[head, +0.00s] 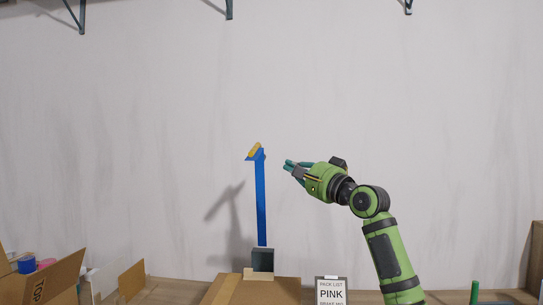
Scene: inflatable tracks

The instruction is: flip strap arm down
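The strap arm (261,200) is a tall blue bar standing upright, with a short yellow piece (254,151) tilted at its top. Its lower end meets a dark block (263,260). My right gripper (291,168), green with teal fingertips, is at the height of the bar's top and to its right in the picture. A gap of wall shows between the fingertips and the bar, so they look apart. The fingers are small and seen from the side, so their opening is unclear. My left gripper is out of view.
A cardboard box (235,291) is below the dark block. A "PACK LIST PINK" sign (331,291) stands right of it. Open cartons (50,284) with colored items are at lower left. A green post (474,291) is at lower right. The pale wall behind is bare around the bar.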

